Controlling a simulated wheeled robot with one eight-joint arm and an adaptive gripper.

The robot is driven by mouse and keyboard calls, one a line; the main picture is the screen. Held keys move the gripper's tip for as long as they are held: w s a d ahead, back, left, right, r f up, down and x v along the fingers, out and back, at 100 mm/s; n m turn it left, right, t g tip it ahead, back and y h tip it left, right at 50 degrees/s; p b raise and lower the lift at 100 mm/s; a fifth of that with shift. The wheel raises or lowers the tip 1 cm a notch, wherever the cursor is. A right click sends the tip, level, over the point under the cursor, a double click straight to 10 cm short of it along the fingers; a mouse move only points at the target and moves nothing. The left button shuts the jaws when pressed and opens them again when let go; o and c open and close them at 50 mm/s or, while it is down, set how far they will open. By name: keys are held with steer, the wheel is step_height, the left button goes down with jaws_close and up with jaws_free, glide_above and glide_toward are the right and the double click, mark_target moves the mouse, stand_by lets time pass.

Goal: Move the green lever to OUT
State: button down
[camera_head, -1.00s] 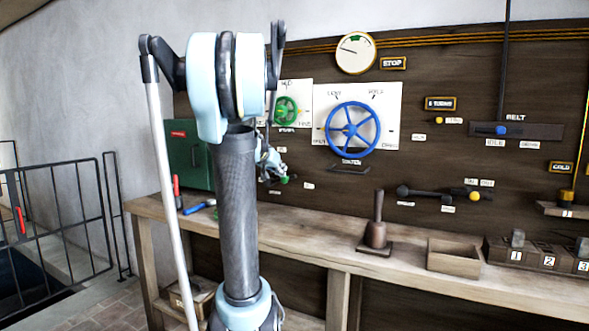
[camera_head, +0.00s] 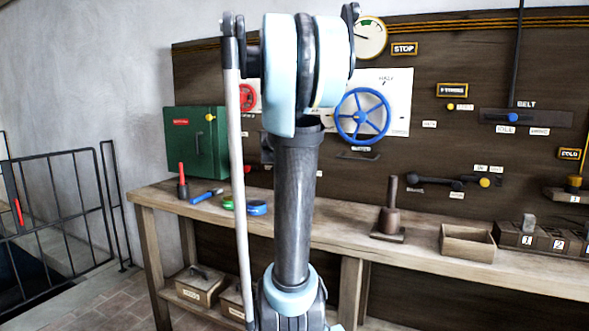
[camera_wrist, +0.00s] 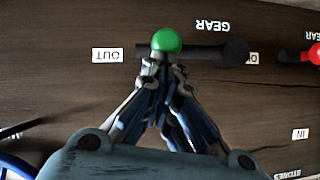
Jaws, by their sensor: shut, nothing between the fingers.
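The green lever shows in the wrist view as a green ball knob (camera_wrist: 166,40) on a dark shaft running right to a dark round hub (camera_wrist: 234,52). The knob lies on the side of the OUT label (camera_wrist: 107,55), which reads upside down. A second label (camera_wrist: 253,58) beyond the hub is partly covered. My gripper (camera_wrist: 164,64) is shut and empty, its tips right beside the knob and overlapping the shaft in view. Whether they touch is unclear. In the head view, my arm hides the lever and gripper.
A red knob (camera_wrist: 314,53) of another control is at the right, above an IN label (camera_wrist: 300,133). The head view shows a blue handwheel (camera_head: 362,116), a green box (camera_head: 196,145) and a bench (camera_head: 335,225) with tools below the panel.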

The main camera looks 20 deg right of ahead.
stand_by(0.3)
steer(key=w+d+r+v, duration=0.1)
steer(key=r+v, duration=0.1)
steer(key=v, duration=1)
steer(key=shift+s+a+r, duration=0.2)
steer(key=shift+r, duration=0.2)
steer(key=shift+f, duration=0.1)
steer(key=s+a+f+n+g+y, duration=0.1)
steer(key=s+a+f+n+y, duration=0.15)
steer(key=s+a+f, duration=0.35)
steer(key=s+a+f+n+g+y, duration=0.1)
steer(key=s+a+f+n+y, duration=0.2)
steer(key=f, duration=0.5)
steer(key=s+a+f+n+y, duration=0.2)
steer(key=s+a+f+n, duration=0.35)
steer(key=f, duration=0.25)
steer(key=s+f+g, duration=0.5)
steer(key=s+f, duration=0.5)
steer(key=s, duration=0.4)
steer(key=shift+s+a+f, duration=0.15)
steer(key=shift+s+a, duration=0.05)
steer(key=shift+a, duration=0.05)
